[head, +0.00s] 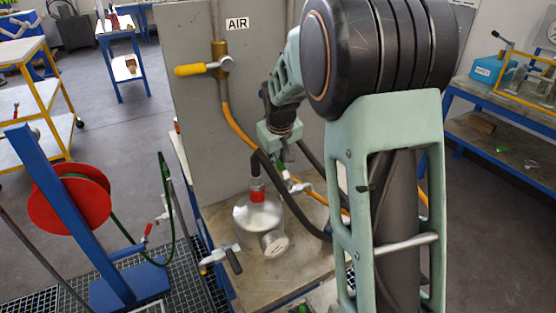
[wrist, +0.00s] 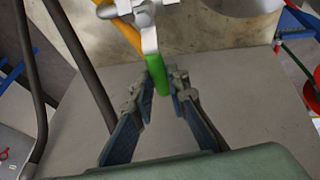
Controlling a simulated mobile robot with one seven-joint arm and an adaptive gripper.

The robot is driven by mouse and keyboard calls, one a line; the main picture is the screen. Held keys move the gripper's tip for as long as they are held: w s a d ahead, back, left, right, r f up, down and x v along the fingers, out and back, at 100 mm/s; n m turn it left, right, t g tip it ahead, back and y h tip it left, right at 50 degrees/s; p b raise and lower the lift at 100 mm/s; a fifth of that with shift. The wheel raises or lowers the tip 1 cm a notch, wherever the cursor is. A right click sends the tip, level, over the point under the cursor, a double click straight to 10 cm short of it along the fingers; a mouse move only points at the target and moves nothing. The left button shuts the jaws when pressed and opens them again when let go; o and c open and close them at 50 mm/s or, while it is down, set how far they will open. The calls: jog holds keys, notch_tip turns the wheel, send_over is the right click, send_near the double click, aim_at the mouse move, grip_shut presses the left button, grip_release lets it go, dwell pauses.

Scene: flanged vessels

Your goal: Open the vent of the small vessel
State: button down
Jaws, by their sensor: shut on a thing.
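The small vessel (head: 258,222) is a shiny metal pot with a flanged side port, standing on the bench top; a red band (head: 257,196) and a dark hose are at its neck. A metal valve (head: 297,187) with a green handle (head: 281,168) is just right of and above it. My gripper (wrist: 162,74) is shut on the green handle (wrist: 157,78), with one finger on each side. The metal valve body (wrist: 148,22) is beyond the fingertips in the wrist view. In the head view my gripper is partly hidden by my arm. I cannot tell whether this valve is the vent.
A grey panel marked AIR (head: 237,24) stands behind, with a yellow-handled valve (head: 195,70) and an orange hose (head: 235,130). A dark-handled valve (head: 233,260) projects at the bench's front left. A red hose reel (head: 68,199) on a blue post stands left. Dark hoses run near my gripper.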

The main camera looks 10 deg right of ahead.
jog(key=shift+s+d+m+g+h+p, duration=0.15)
jog(key=shift+s+d+m+g+h, duration=0.7)
jog(key=shift+m, duration=2.15)
jog(key=shift+s+d+m+g+h+p, duration=0.2)
jog(key=shift+d+m+g+h, duration=0.6)
jog(key=shift+d+m, duration=1.55)
jog(key=shift+s+d+m+g+h+p, duration=0.1)
jog(key=shift+s+d+m+g+h, duration=0.8)
jog(key=shift+m, duration=2.75)
jog(key=shift+w+a+g+y, duration=0.25)
jog(key=shift+y, duration=0.1)
jog(key=c, duration=1.9)
grip_release()
jog(key=v, duration=1.2)
jog(key=shift+w, duration=0.1)
